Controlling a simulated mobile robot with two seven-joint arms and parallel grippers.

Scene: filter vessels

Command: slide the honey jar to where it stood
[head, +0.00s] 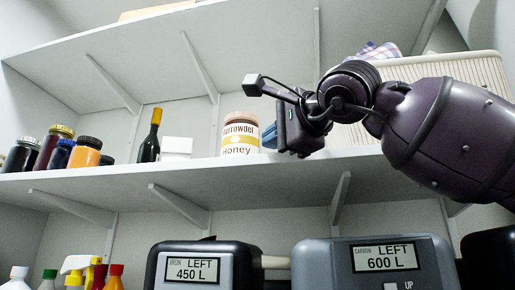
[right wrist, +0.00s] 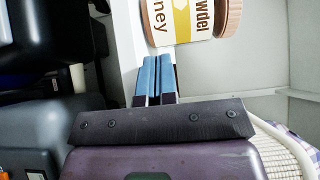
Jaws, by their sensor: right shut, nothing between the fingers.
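The honey jar (head: 240,140), with a cream and yellow label and a pinkish lid, stands upright on the middle shelf (head: 130,182). In the right wrist view the jar (right wrist: 190,18) lies sideways in the picture at the top, partly cut off, just beyond my fingertips. My right gripper (head: 269,136) is immediately right of the jar in the head view, its blue fingers together and empty. The fingers also show side by side in the right wrist view (right wrist: 155,62). I cannot tell whether they touch the jar. My left gripper is not in view.
Left of the jar are a small white box (head: 176,148), a dark bottle with a yellow top (head: 150,140) and several jars. A ribbed cream container (head: 480,68) stands behind my right arm. Two filter vessels (head: 195,265) (head: 375,262) and spray bottles stand below.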

